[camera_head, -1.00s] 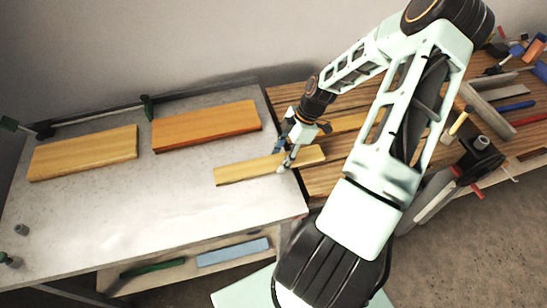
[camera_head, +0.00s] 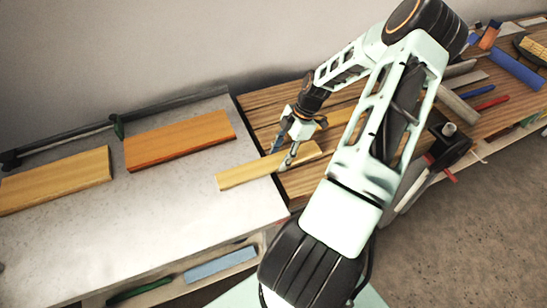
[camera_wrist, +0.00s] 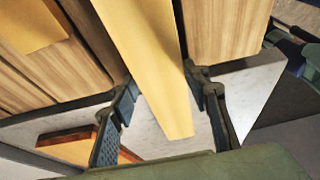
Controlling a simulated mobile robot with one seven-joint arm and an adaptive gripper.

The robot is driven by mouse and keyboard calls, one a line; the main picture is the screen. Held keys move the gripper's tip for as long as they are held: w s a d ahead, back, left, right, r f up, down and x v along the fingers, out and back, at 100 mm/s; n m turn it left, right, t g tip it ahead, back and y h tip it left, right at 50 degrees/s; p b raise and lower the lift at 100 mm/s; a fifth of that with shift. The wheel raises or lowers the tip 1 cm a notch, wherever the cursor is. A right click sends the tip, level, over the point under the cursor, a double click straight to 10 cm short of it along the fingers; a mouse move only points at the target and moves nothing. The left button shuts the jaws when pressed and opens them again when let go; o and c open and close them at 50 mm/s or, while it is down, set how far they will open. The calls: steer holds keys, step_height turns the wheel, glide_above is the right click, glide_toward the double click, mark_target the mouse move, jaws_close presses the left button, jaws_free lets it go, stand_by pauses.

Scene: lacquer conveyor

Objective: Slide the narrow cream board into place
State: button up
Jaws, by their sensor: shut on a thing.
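The narrow cream board (camera_head: 243,175) lies at a slant across the right edge of the pale grey tabletop, its left part over the grey top and its right end over the brown wooden planks. My gripper (camera_head: 284,157) is shut on it near that edge, one finger on each long side. In the wrist view the board (camera_wrist: 150,60) runs lengthwise between the two fingers (camera_wrist: 166,120). I cannot tell whether its underside touches the surfaces below.
An orange board (camera_head: 180,140) and a wider yellow board (camera_head: 55,180) lie left on the grey top (camera_head: 160,220). Another yellowish piece (camera_head: 340,117) lies on the planks (camera_head: 265,105) behind my gripper. Tools and a dark vise (camera_head: 450,150) stand at right. A shelf below holds a blue block (camera_head: 220,264).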

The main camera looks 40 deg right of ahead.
mark_target(311, 148)
steer(key=shift+s+d, duration=0.1)
steer(key=shift+d, duration=0.7)
steer(key=shift+s+d+b, duration=0.3)
steer(key=shift+s+d, duration=0.05)
steer(key=shift+d, duration=1.4)
steer(key=shift+s+d+b, duration=0.35)
steer(key=shift+d, duration=1.35)
steer(key=shift+s+d+b, duration=0.3)
steer(key=shift+s+d, duration=0.05)
steer(key=shift+d, duration=1.4)
steer(key=shift+s+d+b, duration=0.25)
steer(key=shift+d+b, duration=0.15)
steer(key=shift+d, duration=0.95)
steer(key=shift+s+d+b, duration=0.25)
steer(key=shift+d+b, duration=0.15)
steer(key=shift+d, duration=0.9)
steer(key=shift+s+d+b, duration=0.35)
steer(key=shift+d+b, duration=0.45)
steer(key=shift+d, duration=1)
steer(key=shift+s+d+b, duration=0.3)
steer(key=shift+d+b, duration=0.45)
steer(key=shift+d, duration=1)
steer(key=shift+s+d+b, duration=0.35)
steer(key=shift+d+b, duration=0.45)
steer(key=shift+d, duration=1.1)
